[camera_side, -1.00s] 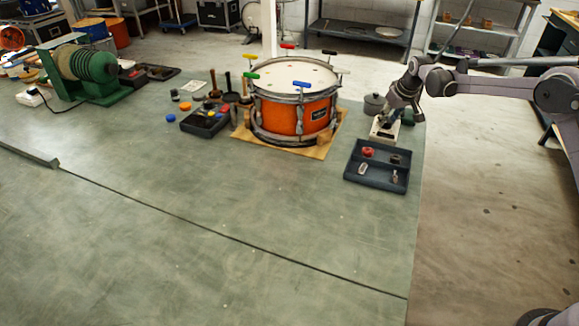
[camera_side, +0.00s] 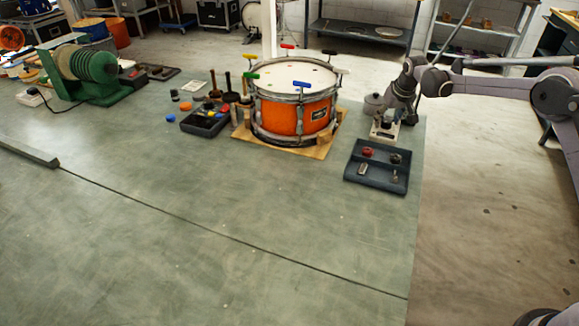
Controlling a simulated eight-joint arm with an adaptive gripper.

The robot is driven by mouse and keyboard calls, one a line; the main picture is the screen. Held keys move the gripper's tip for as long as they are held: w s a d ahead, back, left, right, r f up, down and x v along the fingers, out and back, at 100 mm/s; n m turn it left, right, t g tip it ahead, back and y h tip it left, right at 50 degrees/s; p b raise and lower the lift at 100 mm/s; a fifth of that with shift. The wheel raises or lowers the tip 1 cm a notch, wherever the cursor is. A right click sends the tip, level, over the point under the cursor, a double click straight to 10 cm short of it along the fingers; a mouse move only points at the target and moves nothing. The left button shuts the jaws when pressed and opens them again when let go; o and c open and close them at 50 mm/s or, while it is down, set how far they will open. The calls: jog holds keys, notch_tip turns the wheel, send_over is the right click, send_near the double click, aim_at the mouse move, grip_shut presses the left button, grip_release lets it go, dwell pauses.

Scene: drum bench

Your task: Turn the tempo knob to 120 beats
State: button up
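A small cream-coloured box (camera_side: 380,133), which looks like the tempo unit, sits near the right edge of the green bench, right of the orange drum. Its knob and any scale are too small or too hidden to read. My gripper (camera_side: 388,117) points down at the top of this box, at or just above it. The fingers are small and dark here, so I cannot tell whether they are open, shut or touching the knob.
An orange snare drum (camera_side: 285,118) with coloured keys on its rim stands on a wooden board (camera_side: 308,152) left of the box. A dark tray (camera_side: 368,182) with small parts lies in front of the box. A round grey lidded pot (camera_side: 373,103) is behind. The front of the bench (camera_side: 220,220) is clear.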

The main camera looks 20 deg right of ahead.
jog(key=v, duration=1.2)
jog(key=shift+w, duration=0.1)
jog(key=s+a+r+n+t, duration=0.1)
jog(key=s+a+r, duration=0.25)
jog(key=s, duration=0.55)
jog(key=s+a+r, duration=0.3)
jog(key=s+a, duration=0.1)
jog(key=s, duration=0.4)
jog(key=s+a+f+t, duration=0.1)
jog(key=s+a+f, duration=0.1)
jog(key=s, duration=0.6)
jog(key=s+a+f+n+y, duration=0.1)
jog(key=s+a+f, duration=0.2)
jog(key=s+f, duration=0.2)
jog(key=s, duration=0.3)
jog(key=shift+s+t+y, duration=0.3)
jog(key=shift+s+t, duration=0.05)
jog(key=shift+t, duration=0.05)
